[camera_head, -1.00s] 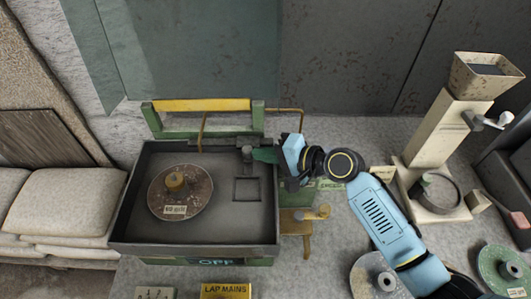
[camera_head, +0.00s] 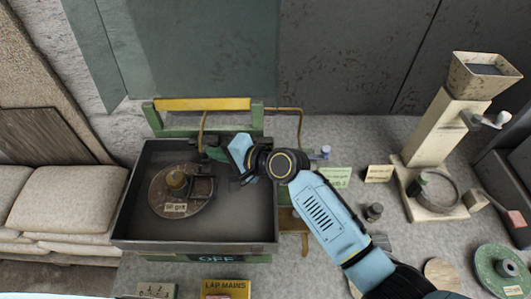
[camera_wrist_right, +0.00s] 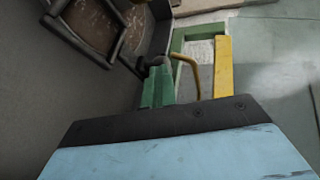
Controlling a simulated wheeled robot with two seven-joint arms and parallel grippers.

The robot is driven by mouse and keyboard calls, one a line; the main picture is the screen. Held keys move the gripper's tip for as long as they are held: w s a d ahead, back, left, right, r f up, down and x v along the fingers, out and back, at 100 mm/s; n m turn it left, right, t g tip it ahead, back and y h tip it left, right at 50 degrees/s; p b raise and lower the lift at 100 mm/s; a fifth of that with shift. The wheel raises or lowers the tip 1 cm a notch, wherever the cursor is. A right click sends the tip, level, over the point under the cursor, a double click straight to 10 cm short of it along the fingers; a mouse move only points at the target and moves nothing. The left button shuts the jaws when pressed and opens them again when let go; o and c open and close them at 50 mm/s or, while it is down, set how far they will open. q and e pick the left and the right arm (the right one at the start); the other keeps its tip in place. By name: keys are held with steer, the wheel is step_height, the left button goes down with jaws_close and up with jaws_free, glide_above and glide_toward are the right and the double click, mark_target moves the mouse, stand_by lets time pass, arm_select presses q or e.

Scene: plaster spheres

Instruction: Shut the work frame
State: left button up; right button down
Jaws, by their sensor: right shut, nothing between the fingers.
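The work frame, a small dark square frame (camera_head: 202,188), lies over the right part of the brown disc (camera_head: 165,193) in the dark tray (camera_head: 262,180). In the right wrist view the frame (camera_wrist_right: 122,42) shows at upper left, partly cut off. My right gripper (camera_head: 217,153) is shut and empty at the back of the tray, just behind the frame. Its green fingertips (camera_wrist_right: 158,88) are up against or very near a grey knob (camera_wrist_right: 155,61); I cannot tell if they touch. My left gripper is out of view.
A green stand with a yellow bar (camera_head: 203,104) rises behind the tray, with a brass rod (camera_head: 300,122) beside it. A beige hopper machine (camera_head: 440,125) stands at right. Small label cards (camera_head: 335,177) and a green disc (camera_head: 500,266) lie on the grey bench.

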steer(key=shift+s+d+p, duration=0.25)
steer(key=shift+d+p, duration=0.15)
steer(key=shift+d, duration=0.05)
steer(key=v, duration=1.3)
steer(key=shift+f, duration=0.45)
steer(key=shift+d, duration=0.1)
